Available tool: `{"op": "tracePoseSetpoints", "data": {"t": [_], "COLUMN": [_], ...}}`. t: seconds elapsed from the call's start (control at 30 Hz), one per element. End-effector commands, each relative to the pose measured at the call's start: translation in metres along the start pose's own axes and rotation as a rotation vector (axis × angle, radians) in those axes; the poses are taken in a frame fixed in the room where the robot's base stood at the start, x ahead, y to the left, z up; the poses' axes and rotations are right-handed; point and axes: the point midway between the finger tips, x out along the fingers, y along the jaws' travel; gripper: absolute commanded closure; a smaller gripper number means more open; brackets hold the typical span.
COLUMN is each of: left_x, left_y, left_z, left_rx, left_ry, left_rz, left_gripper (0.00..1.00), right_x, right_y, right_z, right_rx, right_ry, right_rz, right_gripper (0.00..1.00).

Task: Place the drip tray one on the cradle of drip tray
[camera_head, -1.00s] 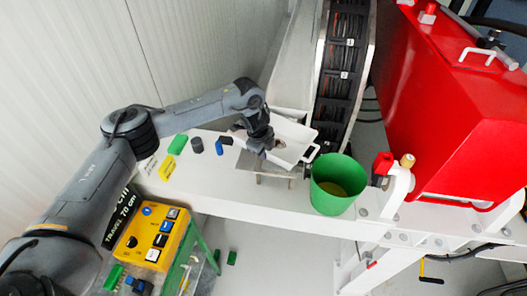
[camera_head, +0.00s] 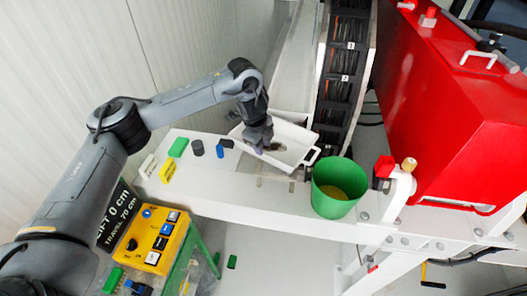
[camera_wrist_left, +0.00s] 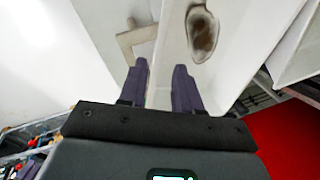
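The drip tray (camera_head: 292,148) is a white, shallow tray with a dark brown stain inside and a handle at its right end. It shows in the head view and in the left wrist view (camera_wrist_left: 240,35). My left gripper (camera_head: 258,146) is at the tray's left side; in the wrist view its two dark fingers (camera_wrist_left: 161,75) stand on either side of the tray's white wall. A pale bracket (camera_head: 264,182), which looks like the cradle, is below the tray and mostly hidden by it. I cannot tell whether they touch. My right gripper is not in view.
A green bucket (camera_head: 334,190) with yellowish contents stands close right of the tray. Small green, yellow, grey and blue items, including a green block (camera_head: 178,147), lie left on the white bench (camera_head: 225,190). A red machine (camera_head: 450,120) is at right.

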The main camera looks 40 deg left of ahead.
Motion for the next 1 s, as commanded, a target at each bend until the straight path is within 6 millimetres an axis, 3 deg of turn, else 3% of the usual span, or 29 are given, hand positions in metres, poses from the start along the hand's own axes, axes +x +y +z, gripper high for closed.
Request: {"op": "tracePoseSetpoints", "data": {"t": [0.03, 0.1, 0.33, 1.0], "left_x": [-0.016, -0.028, -0.051, -0.051], "left_y": [-0.003, -0.003, -0.001, 0.003], "left_z": [0.000, 0.001, 0.000, 0.001], "left_rx": [0.002, 0.000, 0.001, 0.000], "left_ry": [-0.001, -0.001, 0.000, -0.002], "left_rz": [-0.006, -0.005, -0.003, 0.009], "left_gripper": [0.67, 0.67, 0.67, 0.67], "right_x": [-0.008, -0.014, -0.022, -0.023], "right_y": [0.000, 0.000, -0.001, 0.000], "right_z": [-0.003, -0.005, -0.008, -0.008], "right_rx": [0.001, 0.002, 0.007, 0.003], "right_ry": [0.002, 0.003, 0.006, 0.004], "right_rz": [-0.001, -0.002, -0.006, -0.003], "right_gripper": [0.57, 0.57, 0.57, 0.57]}}
